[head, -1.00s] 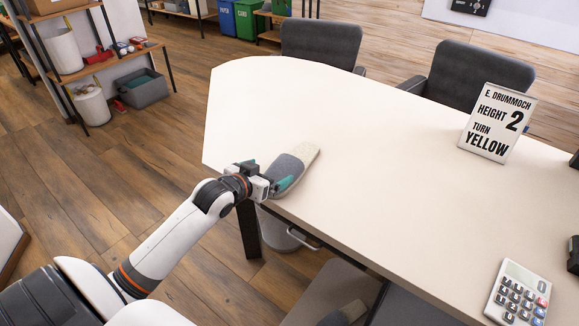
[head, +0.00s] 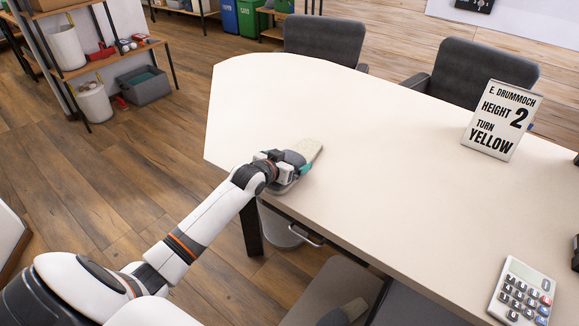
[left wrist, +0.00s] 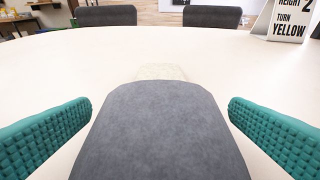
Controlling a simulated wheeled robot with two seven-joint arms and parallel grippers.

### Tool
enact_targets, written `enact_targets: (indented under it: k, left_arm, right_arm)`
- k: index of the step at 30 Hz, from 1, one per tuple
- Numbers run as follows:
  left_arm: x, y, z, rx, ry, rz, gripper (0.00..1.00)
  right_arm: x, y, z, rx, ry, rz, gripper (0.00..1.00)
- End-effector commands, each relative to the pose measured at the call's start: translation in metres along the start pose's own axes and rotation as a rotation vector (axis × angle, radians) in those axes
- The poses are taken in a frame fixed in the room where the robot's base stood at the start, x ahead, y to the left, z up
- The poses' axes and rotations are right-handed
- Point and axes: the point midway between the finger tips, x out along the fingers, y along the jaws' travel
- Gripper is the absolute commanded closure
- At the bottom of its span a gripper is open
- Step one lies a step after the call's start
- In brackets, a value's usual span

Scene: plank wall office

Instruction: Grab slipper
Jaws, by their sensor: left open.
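A slipper (head: 307,149) with a grey upper and a cream part at its far end lies on the white table (head: 330,190), near its left front edge. In the left wrist view the slipper (left wrist: 160,130) fills the middle. My left gripper (head: 296,168) is over the near part of the slipper and hides some of it. In the left wrist view its two teal fingers (left wrist: 160,128) are open, one on each side of the slipper, with a gap showing on both sides. A second grey slipper (head: 345,313) seems to lie on a chair seat below the table edge. My right gripper is not in view.
A sign reading "HEIGHT 2 TURN YELLOW" (head: 501,120) and a calculator (head: 523,292) stand to the right on the table. Two grey chairs (head: 326,40) are behind it. A shelf (head: 110,58) is at the far left. The table's middle is clear.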

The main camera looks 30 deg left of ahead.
Motion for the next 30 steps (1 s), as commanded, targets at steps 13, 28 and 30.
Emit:
enact_targets:
  k: [13,28,30]
  left_arm:
    - [-0.001,0.000,0.001,0.000,-0.001,0.000,0.46]
    - [-0.020,0.000,0.049,0.001,-0.006,-0.001,0.45]
    - [-0.025,0.000,0.062,0.001,-0.006,-0.001,0.45]
  right_arm:
    - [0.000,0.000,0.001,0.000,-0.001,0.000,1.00]
    - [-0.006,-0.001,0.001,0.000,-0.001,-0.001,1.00]
    - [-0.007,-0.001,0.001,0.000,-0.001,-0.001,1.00]
